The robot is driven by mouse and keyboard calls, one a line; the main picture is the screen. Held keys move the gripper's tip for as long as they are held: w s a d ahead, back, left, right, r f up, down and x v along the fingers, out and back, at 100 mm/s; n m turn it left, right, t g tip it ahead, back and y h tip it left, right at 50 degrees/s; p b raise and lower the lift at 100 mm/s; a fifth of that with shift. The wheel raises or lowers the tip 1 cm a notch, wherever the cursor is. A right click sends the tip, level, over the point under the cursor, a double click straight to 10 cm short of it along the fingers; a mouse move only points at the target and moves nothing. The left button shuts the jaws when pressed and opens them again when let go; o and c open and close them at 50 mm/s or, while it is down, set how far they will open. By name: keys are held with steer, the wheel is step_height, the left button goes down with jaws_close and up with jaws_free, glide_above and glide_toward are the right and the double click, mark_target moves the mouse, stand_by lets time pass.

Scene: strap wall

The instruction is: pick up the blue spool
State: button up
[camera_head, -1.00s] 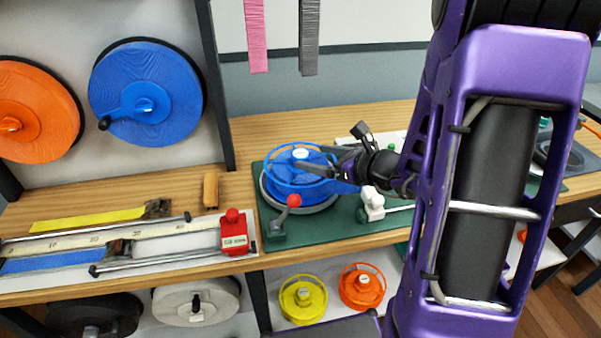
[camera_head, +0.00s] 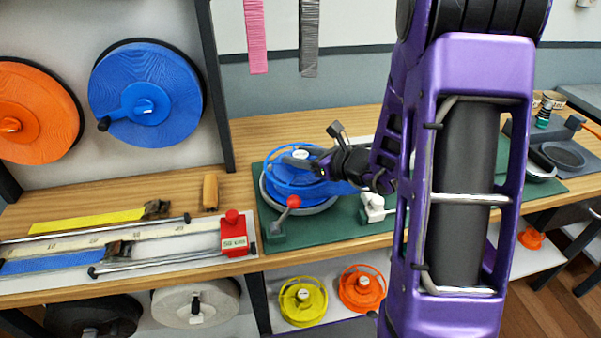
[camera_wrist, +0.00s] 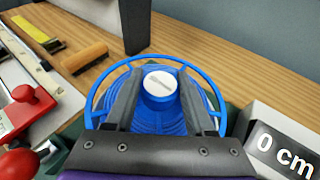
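The blue spool (camera_head: 288,182) sits on a grey round base on the green mat. It has an open blue rim ring and a hub with a white cap. My gripper (camera_head: 307,160) reaches over it from the right, its fingers at the hub. In the wrist view, the blue spool (camera_wrist: 160,118) fills the middle. My gripper (camera_wrist: 160,78) is open, with one dark finger on each side of the hub (camera_wrist: 160,86). Narrow gaps seem to show between the fingers and the hub. The fingertips lie inside the rim ring. How deep they reach is hard to tell.
A larger blue reel (camera_head: 146,96) hangs on the wall. Yellow (camera_head: 303,301) and orange (camera_head: 362,289) spools sit on the shelf below.

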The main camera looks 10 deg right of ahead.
jaws_close()
steer(key=shift+r, duration=0.1)
